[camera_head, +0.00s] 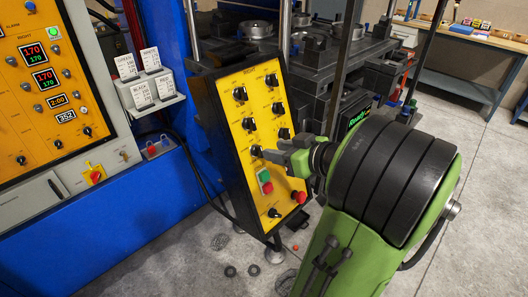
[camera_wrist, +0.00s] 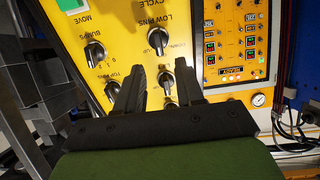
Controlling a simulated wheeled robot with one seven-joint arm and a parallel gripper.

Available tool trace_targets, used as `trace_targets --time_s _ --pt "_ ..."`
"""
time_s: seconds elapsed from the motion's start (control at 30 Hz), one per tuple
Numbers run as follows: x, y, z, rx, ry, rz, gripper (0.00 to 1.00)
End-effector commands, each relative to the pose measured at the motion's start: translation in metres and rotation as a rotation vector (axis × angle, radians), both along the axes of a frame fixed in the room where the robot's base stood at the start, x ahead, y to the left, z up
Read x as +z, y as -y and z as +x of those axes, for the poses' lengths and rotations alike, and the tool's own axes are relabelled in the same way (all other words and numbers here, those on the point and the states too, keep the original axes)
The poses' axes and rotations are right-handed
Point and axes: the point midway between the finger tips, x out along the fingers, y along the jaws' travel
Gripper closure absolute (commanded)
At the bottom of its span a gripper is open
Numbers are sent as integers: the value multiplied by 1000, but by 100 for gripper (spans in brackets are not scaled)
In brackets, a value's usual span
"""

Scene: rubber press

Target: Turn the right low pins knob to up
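The yellow panel marked RIGHT (camera_head: 246,104) carries several black knobs. In the wrist view its lettering is turned over, and the LOW PINS label stands beside a black knob (camera_wrist: 157,39) with a pale pointer line. That knob lies just beyond my gripper's fingertips. My gripper (camera_wrist: 161,72) has its two dark fingers apart, with another black knob (camera_wrist: 166,78) showing in the gap between them. In the head view my gripper (camera_head: 270,155) is close to the lower left knob (camera_head: 256,150). Contact with any knob cannot be told.
Below the knobs are a green button (camera_head: 264,175) and a red button (camera_head: 268,187); a red mushroom button (camera_head: 299,197) sits at the lower right. A larger yellow control panel (camera_head: 50,85) stands left. The press (camera_head: 330,50) is behind. Small rings (camera_head: 230,271) lie on the floor.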

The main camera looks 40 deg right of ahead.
Motion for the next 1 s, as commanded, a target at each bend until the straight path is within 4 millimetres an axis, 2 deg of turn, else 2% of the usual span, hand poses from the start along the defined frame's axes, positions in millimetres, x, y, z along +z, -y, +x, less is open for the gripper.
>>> trace_targets --time_s 0.1,0.23,0.33,0.57,0.83,1.0 --pt "-9 -2 26 6 0 3 63" --pt "-17 -2 44 3 -1 2 63" --pt "-20 -2 51 1 -1 0 63" --pt "-21 -2 52 0 -1 0 63" --pt "-21 -2 51 1 -1 0 100" --pt "-21 -2 51 1 -1 1 100"
